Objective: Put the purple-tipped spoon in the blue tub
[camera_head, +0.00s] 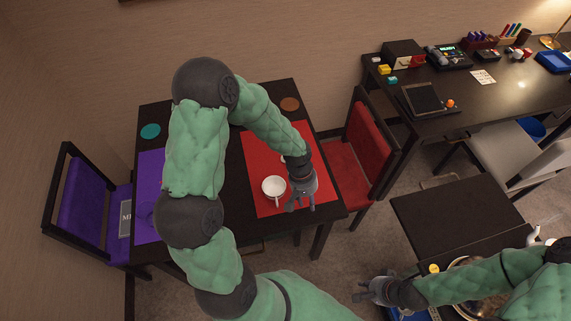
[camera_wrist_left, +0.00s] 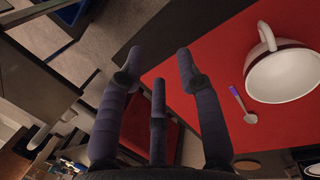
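The purple-tipped spoon (camera_wrist_left: 243,104) lies on the red mat (camera_wrist_left: 215,50) beside a white cup (camera_wrist_left: 285,72) in the left wrist view. I cannot make the spoon out in the head view. My left gripper (camera_head: 301,208) is over the red mat, just right of the white cup (camera_head: 273,187). Its fingers (camera_wrist_left: 157,65) are spread and empty, with the spoon off to their right in the wrist view. My right gripper (camera_head: 358,291) is at the lower middle, fingers apart and empty. A blue object (camera_head: 402,315) shows partly below it; I cannot tell whether it is the tub.
A purple mat (camera_head: 147,180) covers the table's left side. Red (camera_head: 365,140) and purple (camera_head: 85,200) chairs flank the table. A cluttered desk with a blue tray (camera_head: 556,61) stands at upper right, with a blue bin (camera_head: 532,128) below. A dark cabinet top (camera_head: 450,212) is clear.

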